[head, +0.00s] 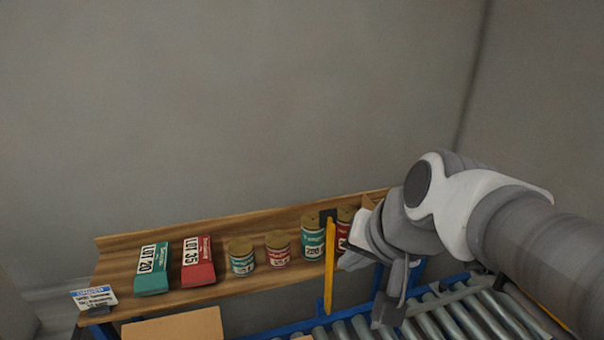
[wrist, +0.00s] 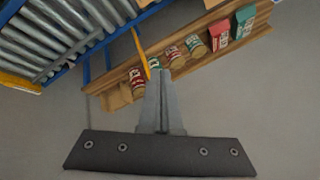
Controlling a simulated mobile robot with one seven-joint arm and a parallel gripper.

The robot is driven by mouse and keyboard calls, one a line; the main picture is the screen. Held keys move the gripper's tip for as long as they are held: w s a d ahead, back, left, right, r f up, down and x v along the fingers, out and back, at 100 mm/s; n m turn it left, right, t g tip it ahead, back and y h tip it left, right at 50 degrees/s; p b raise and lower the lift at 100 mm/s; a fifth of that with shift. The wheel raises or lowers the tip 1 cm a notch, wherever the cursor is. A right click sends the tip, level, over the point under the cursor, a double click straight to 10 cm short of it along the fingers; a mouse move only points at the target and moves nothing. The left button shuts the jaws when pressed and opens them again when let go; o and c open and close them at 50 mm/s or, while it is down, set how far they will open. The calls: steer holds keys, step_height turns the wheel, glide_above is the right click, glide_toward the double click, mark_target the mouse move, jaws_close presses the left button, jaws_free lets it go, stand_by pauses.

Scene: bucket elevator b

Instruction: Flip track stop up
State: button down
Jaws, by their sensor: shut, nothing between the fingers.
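A slim yellow bar with a dark end (head: 329,268), which looks like the track stop, stands upright in the head view, between the shelf and the roller conveyor. In the wrist view the yellow bar (wrist: 140,48) runs down toward my fingertips. My gripper (wrist: 161,73) is shut and empty, its tips near the bar's end in that picture. I cannot tell whether they touch it. In the head view my arm comes in from the right and hides part of the shelf and the conveyor behind it.
A roller conveyor (head: 445,312) with a blue frame lies at lower right. A wooden shelf (head: 205,289) holds a green box (head: 152,270), a red box (head: 198,262) and several cans (head: 278,250). A label card (head: 95,297) is at its left end. Grey walls stand behind.

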steer(key=w+d+f+m+t+b, duration=0.1)
steer(key=w+f+m+b, duration=0.1)
steer(key=w, duration=0.5)
steer(key=w+d+f+m+t+b, duration=0.1)
steer(key=w+f+m+b, duration=0.1)
steer(key=w+f+m, duration=0.3)
steer(key=w+d+f+m+t+b, duration=0.1)
steer(key=w+f+m, duration=0.3)
steer(key=w, duration=0.6)
steer(key=shift+w+d+f+b, duration=0.2)
steer(key=shift+f+b, duration=0.3)
steer(key=shift+b, duration=0.4)
steer(key=shift+w+a+r+p, duration=0.1)
steer(key=shift+w+r+p, duration=0.05)
steer(key=shift+w+p, duration=0.3)
steer(key=shift+w+a+r+p, duration=0.1)
steer(key=shift+w+r+p, duration=0.1)
steer(key=shift+w, duration=0.3)
steer(key=shift+w+a+f, duration=0.15)
steer(key=shift+w, duration=0.7)
steer(key=w+p, duration=0.1)
steer(key=w, duration=0.1)
steer(key=w+a+p, duration=0.1)
steer(key=w, duration=0.2)
steer(key=shift+w+a+f, duration=0.1)
steer(key=shift+w, duration=0.25)
